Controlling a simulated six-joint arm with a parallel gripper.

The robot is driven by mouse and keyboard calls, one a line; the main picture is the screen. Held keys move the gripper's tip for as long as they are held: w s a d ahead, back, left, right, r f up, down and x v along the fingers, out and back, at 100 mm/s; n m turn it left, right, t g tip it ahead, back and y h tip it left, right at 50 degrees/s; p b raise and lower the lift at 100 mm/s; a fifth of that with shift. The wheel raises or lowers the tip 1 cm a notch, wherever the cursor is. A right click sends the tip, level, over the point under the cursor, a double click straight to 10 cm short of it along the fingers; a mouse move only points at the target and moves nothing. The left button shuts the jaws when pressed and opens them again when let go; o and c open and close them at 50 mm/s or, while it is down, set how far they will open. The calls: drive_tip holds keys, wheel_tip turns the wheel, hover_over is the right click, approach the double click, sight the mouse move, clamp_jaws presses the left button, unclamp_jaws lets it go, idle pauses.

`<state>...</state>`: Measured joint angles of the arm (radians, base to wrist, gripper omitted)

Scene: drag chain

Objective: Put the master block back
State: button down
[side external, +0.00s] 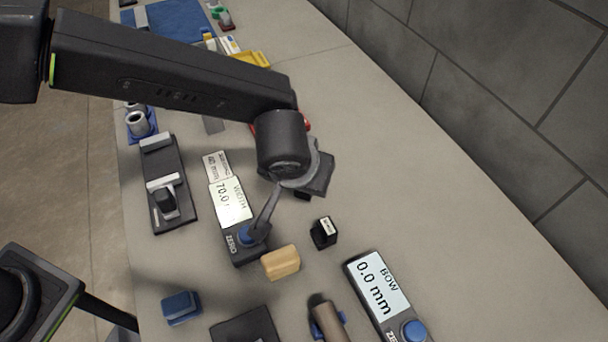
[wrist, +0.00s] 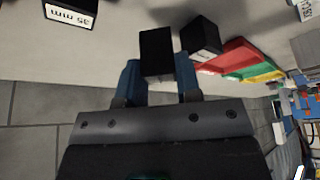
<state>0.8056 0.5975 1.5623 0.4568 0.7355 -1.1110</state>
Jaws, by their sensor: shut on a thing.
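My gripper (wrist: 158,78) has its two blue fingers on either side of a black block (wrist: 157,48) in the wrist view and is shut on it. The block's visible face is plain, with no label showing. In the side external view my gripper (side external: 312,180) hangs over the table right of the WIDTH display, and the held block is mostly hidden. A second black block (wrist: 200,36) is just right of the held one in the wrist view. A black block with a white label (side external: 323,232) sits below my gripper; the wrist view shows a block labelled 35 mm (wrist: 70,12).
The WIDTH gauge (side external: 238,215) reads about 70.0. The BOW gauge (side external: 385,295) reads 0.0 mm. A tan block (side external: 281,262), a blue block (side external: 181,307) and a black slide fixture (side external: 168,190) stand nearby. The table right of my gripper is clear up to the wall.

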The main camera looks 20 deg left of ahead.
drive_tip(key=shift+f, duration=2.1)
idle(0.5)
idle(0.4)
drive_tip(key=c, duration=0.7)
unclamp_jaws()
drive_tip(key=shift+c, duration=0.2)
drive_tip(key=v, duration=1.3)
drive_tip(key=shift+s+r, duration=0.2)
drive_tip(key=shift+r, duration=0.15)
